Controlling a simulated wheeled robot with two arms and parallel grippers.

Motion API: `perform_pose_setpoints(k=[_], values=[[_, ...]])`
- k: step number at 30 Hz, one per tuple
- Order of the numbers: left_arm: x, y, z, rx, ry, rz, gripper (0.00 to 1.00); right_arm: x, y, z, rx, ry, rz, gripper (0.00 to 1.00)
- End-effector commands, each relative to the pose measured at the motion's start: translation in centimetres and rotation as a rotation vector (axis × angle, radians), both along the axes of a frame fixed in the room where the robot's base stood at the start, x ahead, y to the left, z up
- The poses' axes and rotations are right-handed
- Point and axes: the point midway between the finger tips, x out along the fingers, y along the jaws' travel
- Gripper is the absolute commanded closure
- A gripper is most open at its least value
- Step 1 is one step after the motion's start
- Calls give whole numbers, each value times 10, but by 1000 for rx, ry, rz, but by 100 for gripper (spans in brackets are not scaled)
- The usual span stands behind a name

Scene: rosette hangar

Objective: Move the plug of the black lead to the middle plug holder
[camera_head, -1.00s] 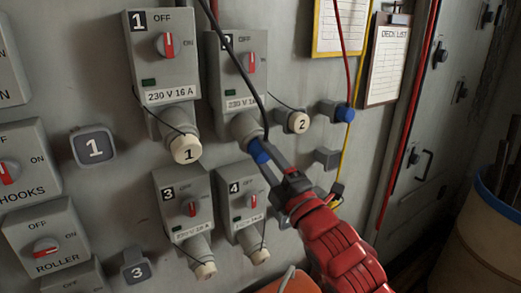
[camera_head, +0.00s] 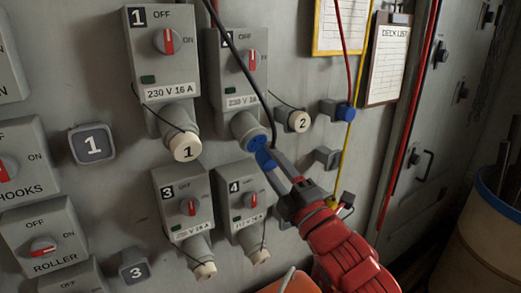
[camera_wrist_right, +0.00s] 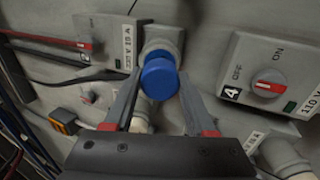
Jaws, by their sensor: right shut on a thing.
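In the right wrist view the plug (camera_wrist_right: 158,80) sits between both fingertips. The middle plug holder (camera_head: 325,158) is a grey, empty bracket on the wall, right of the plug. My left gripper is not in view.
The upper holder (camera_head: 337,110) bears the blue plug of a red lead. A yellow lead (camera_head: 352,150) runs down to a lower plug near my right wrist. The white cap marked 2 (camera_head: 299,121) hangs beside the socket. Switch boxes 3 (camera_head: 184,203) and 4 (camera_head: 240,200) are below.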

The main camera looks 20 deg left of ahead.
Motion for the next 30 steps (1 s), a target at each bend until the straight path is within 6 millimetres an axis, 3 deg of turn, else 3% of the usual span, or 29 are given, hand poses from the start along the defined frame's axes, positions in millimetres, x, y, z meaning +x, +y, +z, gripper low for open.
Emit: perform_pose_setpoints(k=[30], values=[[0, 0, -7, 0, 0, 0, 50, -19, -25, -12, -1, 1, 0, 100]])
